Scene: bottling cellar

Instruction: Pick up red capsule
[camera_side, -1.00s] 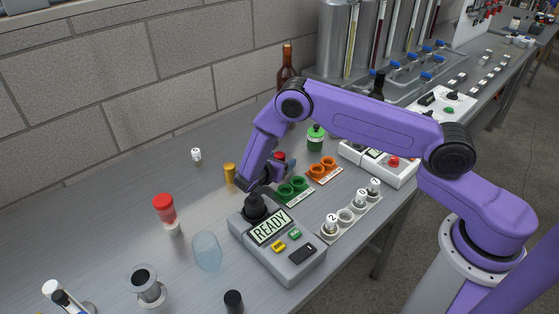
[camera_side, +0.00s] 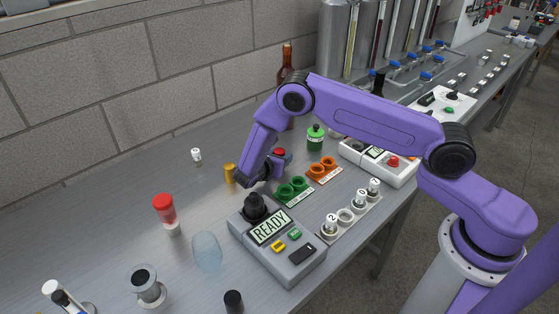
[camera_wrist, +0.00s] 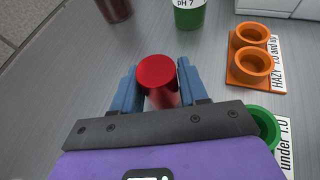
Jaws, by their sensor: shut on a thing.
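The red capsule (camera_wrist: 158,74) is a plain red cylinder between the two blue fingers of my gripper (camera_wrist: 157,70) in the wrist view. Both fingers press against its sides, and its round top faces the camera. In the side view only the red top of the capsule (camera_side: 279,152) shows, past my gripper (camera_side: 282,158), behind the green rack. Its lower part is hidden there by the fingers and wrist, so I cannot tell whether it is clear of the bench.
A green two-hole rack (camera_side: 292,188) and an orange two-hole rack (camera_side: 322,168) lie close by. A green bottle (camera_side: 315,140) stands behind, an amber cylinder (camera_side: 229,174) to the left. The READY device (camera_side: 285,257) is in front.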

